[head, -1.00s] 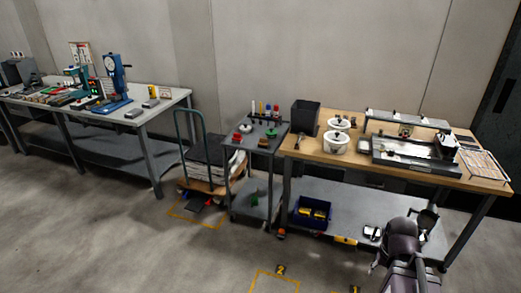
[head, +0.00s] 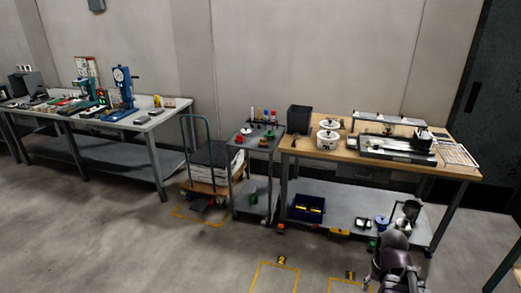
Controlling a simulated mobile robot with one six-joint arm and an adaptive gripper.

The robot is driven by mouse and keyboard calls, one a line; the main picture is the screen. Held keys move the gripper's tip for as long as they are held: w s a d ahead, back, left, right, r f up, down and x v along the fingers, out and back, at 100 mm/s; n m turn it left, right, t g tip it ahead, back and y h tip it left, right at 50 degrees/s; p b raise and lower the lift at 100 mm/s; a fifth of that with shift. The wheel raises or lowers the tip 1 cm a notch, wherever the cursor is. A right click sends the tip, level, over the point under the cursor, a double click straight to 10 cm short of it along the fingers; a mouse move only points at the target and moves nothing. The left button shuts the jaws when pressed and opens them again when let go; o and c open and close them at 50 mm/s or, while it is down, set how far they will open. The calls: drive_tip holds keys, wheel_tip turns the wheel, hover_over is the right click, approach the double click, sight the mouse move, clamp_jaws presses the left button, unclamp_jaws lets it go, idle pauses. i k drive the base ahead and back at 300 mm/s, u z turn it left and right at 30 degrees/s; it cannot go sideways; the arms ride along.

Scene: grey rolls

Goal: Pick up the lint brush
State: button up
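I cannot pick out the lint brush for certain at this size. A small dark item (head: 295,139) lies at the left end of the wooden-topped bench (head: 310,151), in front of a black bin; I cannot tell what it is.
On the bench stand a black bin (head: 299,119), white pots (head: 328,139), a grey machine (head: 390,146) and a wire rack (head: 456,153). A blue crate (head: 308,208) is on the lower shelf. A small cart (head: 243,157) and a trolley (head: 205,187) stand left.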

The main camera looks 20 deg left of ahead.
sight(263, 142)
drive_tip(key=k, duration=0.2)
drive_tip(key=u, duration=0.6)
drive_tip(key=i, duration=1.15)
drive_tip(key=u, duration=0.6)
drive_tip(key=i, duration=0.95)
drive_tip(key=z, duration=0.5)
drive_tip(key=i, duration=1.1)
drive_tip(key=z, duration=0.65)
